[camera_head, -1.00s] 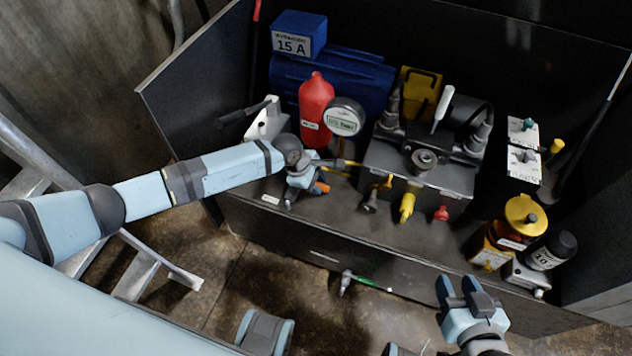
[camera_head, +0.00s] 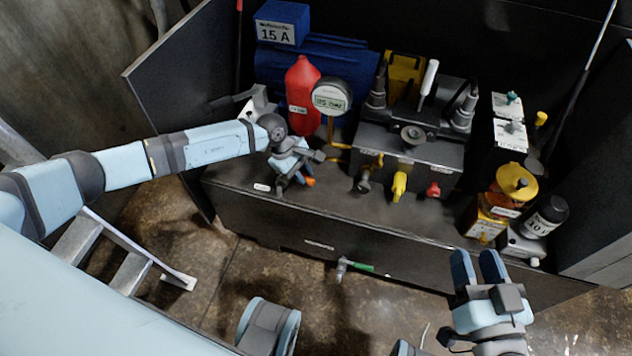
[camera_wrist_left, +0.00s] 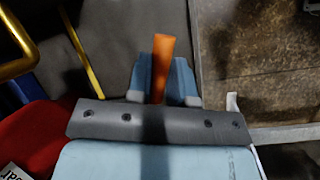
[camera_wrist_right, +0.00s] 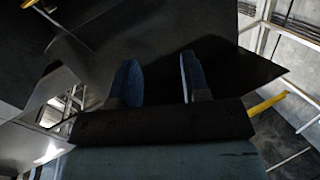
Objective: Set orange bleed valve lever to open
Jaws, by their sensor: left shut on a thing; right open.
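The orange lever (camera_wrist_left: 162,62) stands between the two blue fingers of my left gripper (camera_wrist_left: 162,85) in the left wrist view, and the fingers are shut on it. In the head view my left gripper (camera_head: 288,180) is at the left front of the cabinet shelf, and only the orange tip (camera_head: 309,182) shows beside it. The lever's base and the valve body are hidden by the gripper. My right gripper (camera_head: 478,268) is open and empty in front of the cabinet at the lower right; its parted fingers (camera_wrist_right: 155,82) also show in the right wrist view.
A red bottle (camera_head: 302,95) and a round gauge (camera_head: 332,97) stand behind my left gripper. Right of it is a dark valve block (camera_head: 400,147) with yellow (camera_head: 399,186) and red handles (camera_head: 433,190). A green-handled tap (camera_head: 358,267) sits low on the cabinet front.

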